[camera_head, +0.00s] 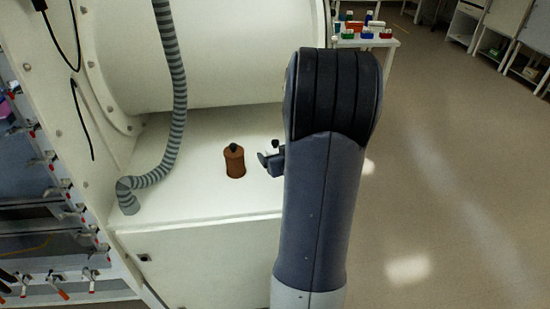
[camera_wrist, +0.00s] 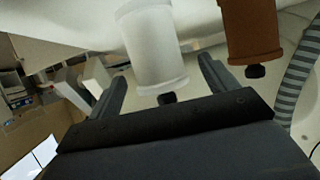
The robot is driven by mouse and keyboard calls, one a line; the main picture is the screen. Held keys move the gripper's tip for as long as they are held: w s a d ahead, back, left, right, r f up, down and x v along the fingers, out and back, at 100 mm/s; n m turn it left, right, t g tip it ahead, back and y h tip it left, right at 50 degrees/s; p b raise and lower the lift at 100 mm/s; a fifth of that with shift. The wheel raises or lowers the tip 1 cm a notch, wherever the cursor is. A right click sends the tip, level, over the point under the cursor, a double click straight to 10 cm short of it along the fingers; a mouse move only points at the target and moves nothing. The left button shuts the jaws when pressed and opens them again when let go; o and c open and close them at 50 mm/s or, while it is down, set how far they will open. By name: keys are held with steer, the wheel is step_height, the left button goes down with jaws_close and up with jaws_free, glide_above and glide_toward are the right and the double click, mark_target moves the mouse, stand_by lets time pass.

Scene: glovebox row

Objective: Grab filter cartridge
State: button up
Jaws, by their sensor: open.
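Two capped cylinders look like cartridges; I cannot tell which is the filter cartridge. A white cylinder (camera_wrist: 153,45) with a black knob shows in the wrist view, ahead of and between the fingers of my gripper (camera_wrist: 162,70). My gripper is open, and no finger clearly touches the white cylinder. An orange-brown cylinder (camera_wrist: 250,28) with a black knob is right of it, outside the fingers. In the head view the brown cylinder (camera_head: 234,163) stands upright on the white ledge, left of my gripper (camera_head: 270,160). The white cylinder is mostly or wholly hidden there by my arm.
The white ledge (camera_head: 190,205) lies under the large white glovebox drum (camera_head: 245,55). A grey ribbed hose (camera_head: 177,85) hangs down to the ledge, left of the brown cylinder. A table (camera_head: 365,42) with coloured items stands behind; open floor (camera_head: 450,190) lies right.

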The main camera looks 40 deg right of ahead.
steer(key=shift+x, duration=1.1)
steer(key=shift+c, duration=0.4)
steer(key=c, duration=1)
